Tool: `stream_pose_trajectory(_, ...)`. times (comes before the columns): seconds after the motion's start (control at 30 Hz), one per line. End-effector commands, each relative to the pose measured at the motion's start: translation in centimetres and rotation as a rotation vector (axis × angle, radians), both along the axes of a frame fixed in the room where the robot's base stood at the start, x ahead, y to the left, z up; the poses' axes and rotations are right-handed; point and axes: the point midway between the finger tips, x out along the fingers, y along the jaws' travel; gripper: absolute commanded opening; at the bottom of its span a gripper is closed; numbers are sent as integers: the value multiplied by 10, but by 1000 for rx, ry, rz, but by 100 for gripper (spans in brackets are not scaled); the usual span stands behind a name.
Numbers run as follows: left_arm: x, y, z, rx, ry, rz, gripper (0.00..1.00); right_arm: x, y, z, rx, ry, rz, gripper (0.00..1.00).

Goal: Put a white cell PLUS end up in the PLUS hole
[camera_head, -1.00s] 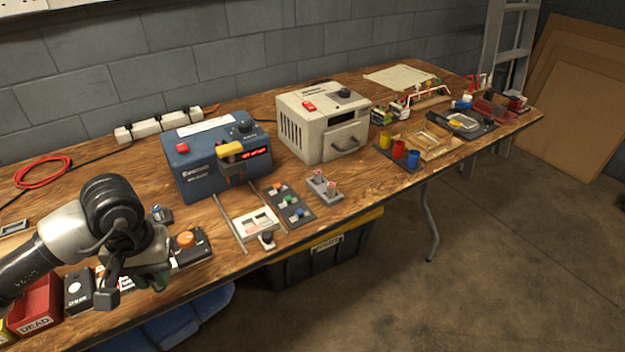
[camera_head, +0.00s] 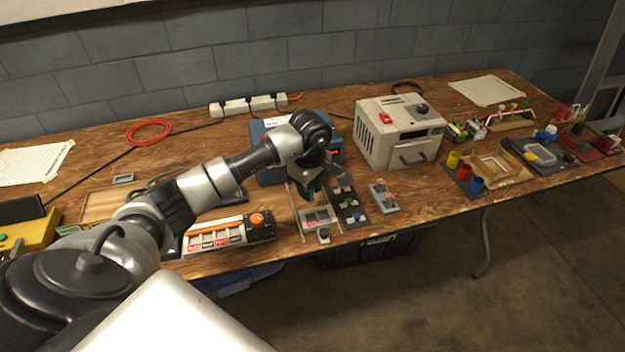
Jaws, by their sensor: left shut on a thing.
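My left gripper (camera_head: 314,188) points down at the front of the blue charger (camera_head: 268,135), above the back of a white cradle (camera_head: 318,217) between two rails. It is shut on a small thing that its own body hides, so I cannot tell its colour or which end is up. I cannot make out a PLUS mark or a hole at this size. A small grey block with two pinkish-topped uprights (camera_head: 383,197) stands right of the gripper. My right gripper is not in view.
A beige machine (camera_head: 398,132) stands behind right. Yellow, red and blue cups (camera_head: 464,173) are farther right.

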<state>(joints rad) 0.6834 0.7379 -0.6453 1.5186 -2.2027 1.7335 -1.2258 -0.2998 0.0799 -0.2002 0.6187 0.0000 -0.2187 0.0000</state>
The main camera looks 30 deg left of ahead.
Motion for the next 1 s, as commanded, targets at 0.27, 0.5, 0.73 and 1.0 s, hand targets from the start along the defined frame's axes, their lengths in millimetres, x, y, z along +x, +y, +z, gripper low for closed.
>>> stream_pose_trajectory(0.27,0,-1,-27,-1,-1,-4,0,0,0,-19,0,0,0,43)
stream_pose_trajectory(0.5,0,-1,-53,0,-2,-6,0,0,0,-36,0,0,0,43)
stream_pose_trajectory(0.73,0,-1,-62,0,-2,-6,0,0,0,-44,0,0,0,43)
stream_pose_trajectory(1.0,0,-1,-61,-1,-2,-7,0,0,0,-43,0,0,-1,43)
